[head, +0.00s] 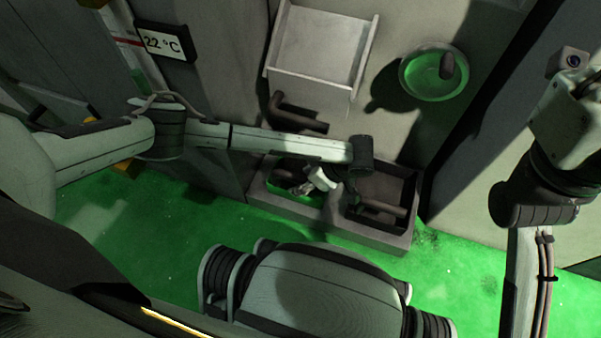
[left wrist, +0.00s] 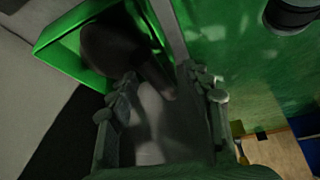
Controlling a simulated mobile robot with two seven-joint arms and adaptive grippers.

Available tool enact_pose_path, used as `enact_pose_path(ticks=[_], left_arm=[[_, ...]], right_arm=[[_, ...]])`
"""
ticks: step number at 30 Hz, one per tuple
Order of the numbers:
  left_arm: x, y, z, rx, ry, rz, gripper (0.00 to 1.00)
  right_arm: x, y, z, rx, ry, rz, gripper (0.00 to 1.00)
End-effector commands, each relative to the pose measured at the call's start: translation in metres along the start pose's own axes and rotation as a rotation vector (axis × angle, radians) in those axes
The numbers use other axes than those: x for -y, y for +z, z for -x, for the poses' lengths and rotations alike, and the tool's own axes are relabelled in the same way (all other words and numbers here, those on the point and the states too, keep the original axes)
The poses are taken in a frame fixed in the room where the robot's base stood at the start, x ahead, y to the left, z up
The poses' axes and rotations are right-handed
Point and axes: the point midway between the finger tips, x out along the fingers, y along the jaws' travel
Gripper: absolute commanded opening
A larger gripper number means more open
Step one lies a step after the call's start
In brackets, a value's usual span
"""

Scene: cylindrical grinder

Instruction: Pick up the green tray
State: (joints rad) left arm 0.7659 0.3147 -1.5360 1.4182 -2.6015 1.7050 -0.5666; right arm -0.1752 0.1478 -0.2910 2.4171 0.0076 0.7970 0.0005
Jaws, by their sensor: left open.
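The green tray (head: 283,187) sits in the left compartment of a grey two-part box, partly hidden by my left arm and gripper. In the left wrist view the tray (left wrist: 62,38) is at the upper left, with a dark rounded part inside it. My left gripper (head: 302,188) is over the tray in the head view. In the left wrist view its two fingers (left wrist: 158,75) are apart with nothing held between them, close to the tray's near end. I cannot tell whether they touch it. My right arm shows at the right, but its gripper is out of view.
The grey box (head: 335,233) has a right compartment with a dark cylindrical part (head: 377,206). A round green dish (head: 420,84) holding a dark part and a pale open holder (head: 318,45) are above. A temperature sign (head: 165,42) is at the upper left.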

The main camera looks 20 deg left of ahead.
Motion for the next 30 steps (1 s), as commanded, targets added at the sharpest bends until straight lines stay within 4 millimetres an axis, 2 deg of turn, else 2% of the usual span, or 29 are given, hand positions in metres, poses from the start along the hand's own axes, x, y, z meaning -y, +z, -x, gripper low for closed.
enact_pose_path(ticks=[5,9,11,14,21,23,30], left_arm=[[0.000,-0.009,-0.006,0.000,-0.001,0.001,0.50],[0.001,-0.029,-0.018,-0.001,-0.002,0.003,0.50],[0.002,-0.025,-0.030,0.001,-0.004,0.000,0.50],[0.001,-0.025,-0.043,0.001,-0.003,0.000,0.50],[0.000,-0.026,-0.045,0.002,0.000,-0.001,0.50],[0.000,-0.026,-0.045,0.002,0.000,-0.001,0.45],[0.001,-0.026,-0.045,0.002,0.000,0.000,0.15]], right_arm=[[0.000,0.000,0.001,0.000,-0.001,0.001,0.00],[0.000,0.002,0.003,0.002,-0.002,0.001,0.00],[0.000,0.003,0.008,0.007,-0.002,0.001,0.00],[0.001,0.005,0.005,0.000,-0.015,0.004,0.00],[0.002,0.001,-0.004,-0.025,-0.037,0.010,0.00],[0.002,0.001,-0.004,-0.025,-0.036,0.010,0.00],[0.002,0.002,-0.002,-0.020,-0.034,0.009,0.00]])
